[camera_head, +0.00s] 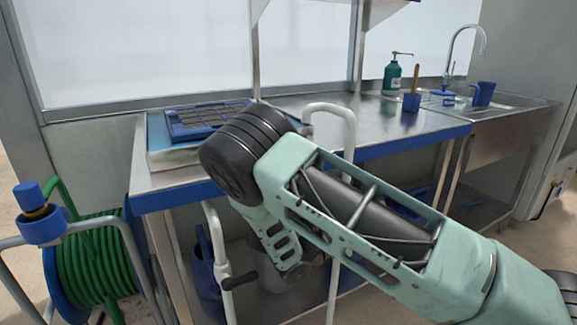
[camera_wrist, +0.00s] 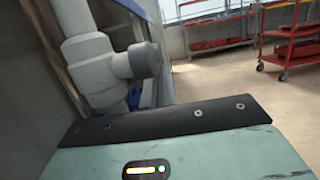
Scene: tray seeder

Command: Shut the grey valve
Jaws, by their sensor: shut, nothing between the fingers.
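In the head view, a pale grey pipe (camera_head: 216,250) stands upright in front of the bench, with a small dark handle (camera_head: 240,281) sticking out to its right. In the wrist view, a thick grey pipe fitting (camera_wrist: 97,68) fills the upper left, with a darker grey round end (camera_wrist: 145,60) pointing right. I cannot tell for sure whether these are the same valve, nor whether it is open or shut. No gripper fingers show in either view. My arm's teal housing fills the bottom of the wrist view, below and apart in the picture from the fitting.
A steel bench (camera_head: 330,104) with a blue edge holds a seed tray (camera_head: 208,119) and runs to a sink (camera_head: 497,103). A green hose reel (camera_head: 100,262) stands at the left. A red cart (camera_wrist: 295,40) stands far off; floor (camera_wrist: 225,75) before it is clear.

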